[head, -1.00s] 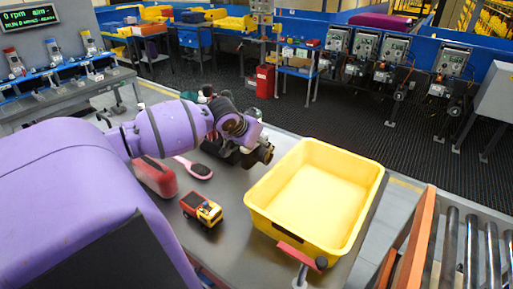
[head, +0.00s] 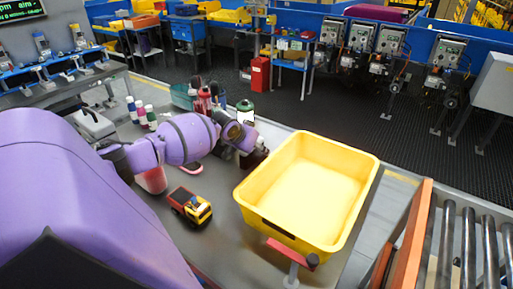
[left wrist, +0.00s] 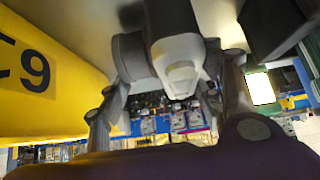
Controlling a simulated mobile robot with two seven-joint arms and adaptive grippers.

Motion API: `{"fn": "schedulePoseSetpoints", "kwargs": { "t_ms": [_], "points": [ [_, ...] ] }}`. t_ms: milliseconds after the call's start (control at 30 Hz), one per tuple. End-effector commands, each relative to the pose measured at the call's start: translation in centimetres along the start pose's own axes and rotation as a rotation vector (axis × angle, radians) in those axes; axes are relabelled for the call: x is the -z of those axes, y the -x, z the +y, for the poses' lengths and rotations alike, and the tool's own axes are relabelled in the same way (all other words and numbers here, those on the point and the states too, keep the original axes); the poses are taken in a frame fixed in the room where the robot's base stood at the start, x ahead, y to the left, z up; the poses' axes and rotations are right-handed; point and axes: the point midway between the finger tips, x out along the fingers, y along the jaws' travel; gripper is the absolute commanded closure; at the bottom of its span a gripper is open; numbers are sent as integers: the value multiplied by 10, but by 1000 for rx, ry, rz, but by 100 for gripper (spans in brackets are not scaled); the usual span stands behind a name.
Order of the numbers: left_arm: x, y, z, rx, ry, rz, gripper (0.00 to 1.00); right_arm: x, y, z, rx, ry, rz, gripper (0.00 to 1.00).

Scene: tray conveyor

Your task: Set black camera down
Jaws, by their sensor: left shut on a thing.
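My left gripper (head: 251,154) is beside the far left corner of the yellow bin, low over the grey table. In the left wrist view, its two fingers (left wrist: 168,105) stand on both sides of the black camera (left wrist: 130,60), which has a pale grey part facing me. The gripper is shut on the camera. In the head view the camera is mostly hidden by the gripper and wrist. I cannot tell whether it touches the table. My right gripper is not in view.
The empty yellow bin (head: 247,205) stands right of the gripper. A toy truck (head: 190,206), a red object (head: 152,180) and a partly hidden pink brush (head: 191,170) lie nearer. Several bottles, including a green one (head: 245,110), stand behind the arm. A red-topped post (head: 291,252) is in front.

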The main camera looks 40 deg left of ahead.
Motion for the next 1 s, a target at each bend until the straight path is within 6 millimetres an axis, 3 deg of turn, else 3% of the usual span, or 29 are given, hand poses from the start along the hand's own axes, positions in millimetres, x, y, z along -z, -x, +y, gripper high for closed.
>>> {"fn": "schedulePoseSetpoints", "kwargs": {
  "t_ms": [333, 367, 500, 867, 1000],
  "points": [
    [2, -1, 0, 0, 0, 6, 85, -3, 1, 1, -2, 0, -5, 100],
    [-1, -2, 0, 0, 0, 2, 38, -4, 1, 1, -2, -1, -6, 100],
    [0, -1, 0, 0, 0, 3, 21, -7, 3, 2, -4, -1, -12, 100],
    [1, 0, 0, 0, 0, 4, 21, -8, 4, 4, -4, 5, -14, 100],
    [4, 16, -1, 1, -2, 6, 21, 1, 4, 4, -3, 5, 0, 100]
  ]
}}
